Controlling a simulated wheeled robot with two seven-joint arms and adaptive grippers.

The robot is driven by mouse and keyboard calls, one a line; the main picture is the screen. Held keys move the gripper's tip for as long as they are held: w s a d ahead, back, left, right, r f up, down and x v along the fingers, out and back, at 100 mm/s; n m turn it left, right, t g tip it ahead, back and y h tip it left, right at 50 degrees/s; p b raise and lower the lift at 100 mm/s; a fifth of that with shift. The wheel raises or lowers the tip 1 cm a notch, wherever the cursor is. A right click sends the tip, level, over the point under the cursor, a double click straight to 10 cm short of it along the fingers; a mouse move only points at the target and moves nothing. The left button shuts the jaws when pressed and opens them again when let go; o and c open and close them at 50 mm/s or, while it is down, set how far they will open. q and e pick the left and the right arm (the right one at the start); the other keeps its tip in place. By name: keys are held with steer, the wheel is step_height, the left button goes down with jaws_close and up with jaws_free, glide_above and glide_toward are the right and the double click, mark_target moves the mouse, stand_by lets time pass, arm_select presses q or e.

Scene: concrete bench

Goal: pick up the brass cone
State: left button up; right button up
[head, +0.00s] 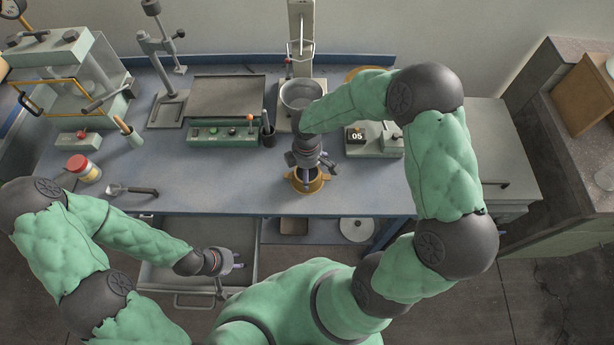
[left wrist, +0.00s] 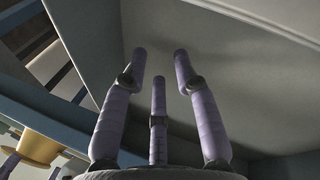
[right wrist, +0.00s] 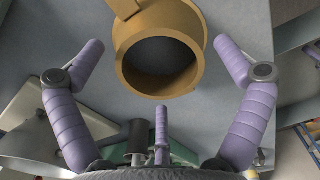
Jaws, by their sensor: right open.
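The brass cone (head: 310,187) stands near the front edge of the bench. It is a hollow, open-mouthed piece with a side handle. My right gripper (head: 305,168) is over it, pointing down, and hides part of it. In the right wrist view the cone (right wrist: 133,68) lies between the spread fingers, with gaps visible at both sides; its handle points to the top left. My right gripper is open and empty. My left gripper (head: 234,262) is low in front of the bench, above an open drawer. Its fingers (left wrist: 160,65) are apart with nothing between them.
A metal pot (head: 300,94) stands on a press behind the cone. A scale (head: 372,140) reading 05 is behind right. A scoop (head: 133,190) and a red-lidded jar (head: 83,168) lie left. The open drawer (head: 165,275) sticks out below the bench. Bench around the cone is clear.

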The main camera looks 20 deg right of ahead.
arm_select(q)
steer(key=shift+f, duration=0.2)
arm_select(e)
steer(key=shift+f, duration=0.75)
steer(key=shift+r, duration=0.1)
steer(key=c, duration=1.1)
arm_select(q)
steer(key=shift+r, duration=0.1)
arm_select(e)
steer(key=shift+r, duration=0.1)
